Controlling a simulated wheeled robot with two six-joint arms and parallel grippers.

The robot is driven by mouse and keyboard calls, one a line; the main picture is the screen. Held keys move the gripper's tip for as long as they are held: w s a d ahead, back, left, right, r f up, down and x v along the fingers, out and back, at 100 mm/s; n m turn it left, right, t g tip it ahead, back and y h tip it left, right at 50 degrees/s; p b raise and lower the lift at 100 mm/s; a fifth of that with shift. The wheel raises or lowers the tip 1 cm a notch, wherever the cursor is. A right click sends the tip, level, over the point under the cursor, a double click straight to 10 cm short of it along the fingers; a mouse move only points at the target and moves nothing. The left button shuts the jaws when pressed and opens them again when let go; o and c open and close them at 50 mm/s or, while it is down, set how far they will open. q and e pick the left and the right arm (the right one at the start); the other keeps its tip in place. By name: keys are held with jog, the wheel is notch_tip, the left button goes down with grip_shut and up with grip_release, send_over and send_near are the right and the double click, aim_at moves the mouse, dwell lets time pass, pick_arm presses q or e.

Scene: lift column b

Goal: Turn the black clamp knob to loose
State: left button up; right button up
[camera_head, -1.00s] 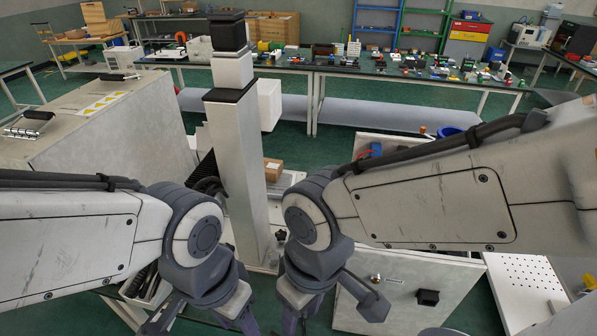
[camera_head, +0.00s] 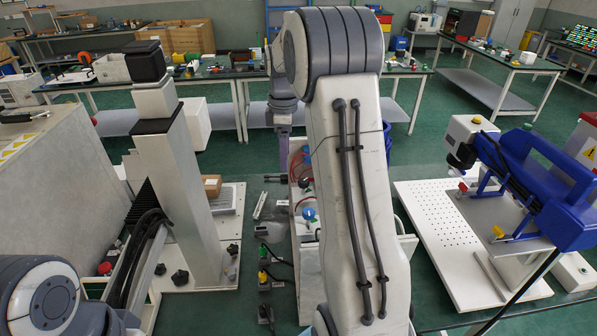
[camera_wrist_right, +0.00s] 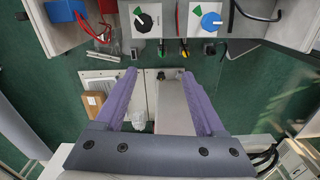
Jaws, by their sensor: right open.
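The grey lift column (camera_head: 190,190) stands upright on a pale base plate at the left of the head view. Black knobs sit on that plate. One black star knob (camera_head: 180,278) is near the column's front foot and another (camera_head: 233,249) is to its right. I cannot tell which is the clamp knob. My right gripper (camera_head: 284,150) hangs beyond my raised arm, right of the column and apart from it. In the right wrist view its purple fingers (camera_wrist_right: 157,78) are spread and empty, with the pale plate below. My left gripper is not in view; only part of that arm shows.
A cardboard box (camera_head: 211,185) sits on the plate beside the column. Dial boxes with a black dial (camera_wrist_right: 143,20) and a blue dial (camera_wrist_right: 210,20) are near the right gripper. A perforated white board (camera_head: 440,235) with a blue device (camera_head: 545,195) is at right.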

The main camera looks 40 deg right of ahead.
send_over(303, 180)
notch_tip(303, 180, down, 11)
jog(key=p, duration=0.3)
jog(key=shift+s+r, duration=0.1)
grip_shut()
